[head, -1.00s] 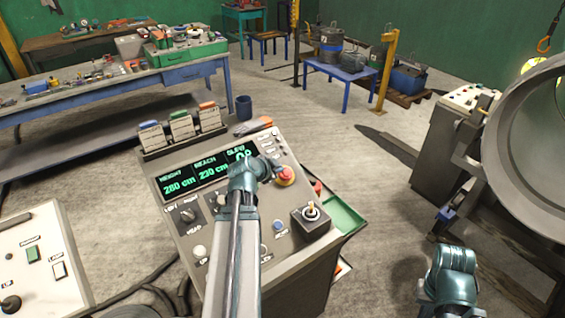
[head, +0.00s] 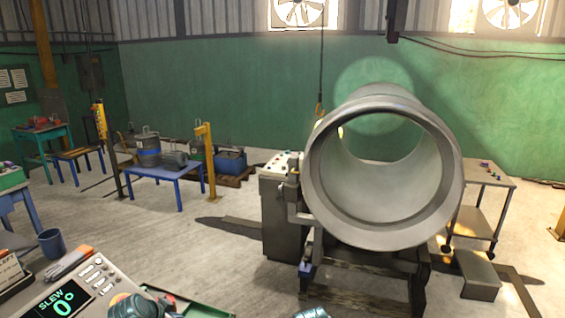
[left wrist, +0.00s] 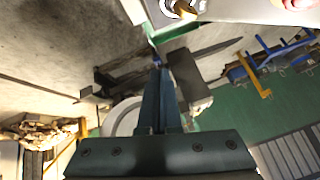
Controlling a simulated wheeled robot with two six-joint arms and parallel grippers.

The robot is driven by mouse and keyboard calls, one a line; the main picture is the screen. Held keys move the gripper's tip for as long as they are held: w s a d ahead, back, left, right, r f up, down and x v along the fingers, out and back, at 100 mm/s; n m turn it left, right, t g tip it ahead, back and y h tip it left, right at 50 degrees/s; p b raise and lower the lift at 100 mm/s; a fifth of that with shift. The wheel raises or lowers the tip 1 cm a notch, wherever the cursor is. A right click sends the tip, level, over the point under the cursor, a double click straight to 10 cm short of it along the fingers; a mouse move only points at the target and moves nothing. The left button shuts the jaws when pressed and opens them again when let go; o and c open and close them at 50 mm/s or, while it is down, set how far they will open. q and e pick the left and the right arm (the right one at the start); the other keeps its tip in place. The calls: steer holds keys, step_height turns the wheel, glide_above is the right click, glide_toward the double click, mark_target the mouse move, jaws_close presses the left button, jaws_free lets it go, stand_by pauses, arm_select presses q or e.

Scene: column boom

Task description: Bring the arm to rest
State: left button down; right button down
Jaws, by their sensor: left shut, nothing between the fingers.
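My left gripper (left wrist: 158,72) shows in the left wrist view with its two dark fingers together and nothing between them. It points past the edge of the control console (left wrist: 240,10), apart from it as far as I can tell. In the head view only the upper part of the console (head: 98,300) shows at the lower left, with its slew display (head: 64,303) reading 0°. A teal joint of my left arm covers part of the console there. Another teal part of mine shows at the bottom middle. My right gripper is out of view.
A large grey open cylinder (head: 312,185) rests on a dark stand at right of centre. A grey control cabinet (head: 280,222) stands left of it and a trolley (head: 485,172) right. A blue table (head: 165,172) stands farther back. Floor between console and stand is clear.

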arm_select(q)
steer(key=s+d+f+g+y+b, duration=0.1)
steer(key=s+d+f+g, duration=0.1)
steer(key=d, duration=0.7)
steer(key=s+d+f+n+g+b, duration=0.1)
steer(key=s+d+f+g+b, duration=0.1)
steer(key=s+d+f, duration=0.3)
steer(key=s+d+f+n+g+y+b, duration=0.1)
steer(key=s+d+f+g+b, duration=0.1)
steer(key=s+d, duration=0.5)
steer(key=shift+d+f+g+y, duration=0.3)
steer(key=shift+d+f+g, duration=0.55)
steer(key=shift+d, duration=2.05)
steer(key=shift+r, duration=0.2)
